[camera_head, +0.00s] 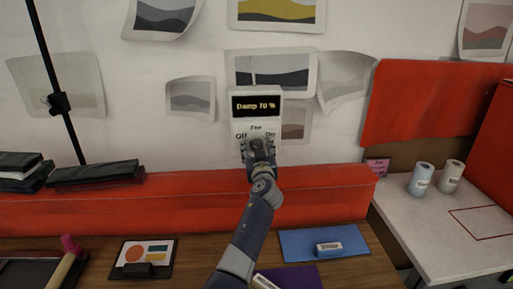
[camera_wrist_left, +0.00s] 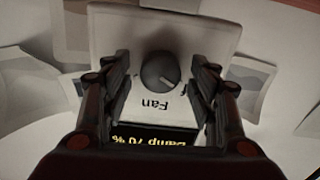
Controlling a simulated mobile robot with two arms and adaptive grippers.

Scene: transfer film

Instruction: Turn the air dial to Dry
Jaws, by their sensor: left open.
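The white air panel (camera_head: 243,122) hangs on the wall, and its display (camera_head: 256,106) reads "Damp 70 %". "Fan" shows below the display, with partly covered labels at left and right. My left gripper (camera_head: 258,146) is in front of the panel's lower part and hides the dial. In the left wrist view the panel is upside down. The round dark dial (camera_wrist_left: 158,70) sits between the open fingers of my left gripper (camera_wrist_left: 161,76), with a visible gap on each side. Its pale mark points to the lower right in that picture, beside "Fan". My right gripper is not in view.
Curled prints (camera_head: 190,97) surround the panel on the wall. A red padded ledge (camera_head: 120,206) runs below it, with black cases (camera_head: 98,174) at left. A blue mat (camera_head: 300,247) lies on the wooden table. Two rolls (camera_head: 422,178) stand on the right table.

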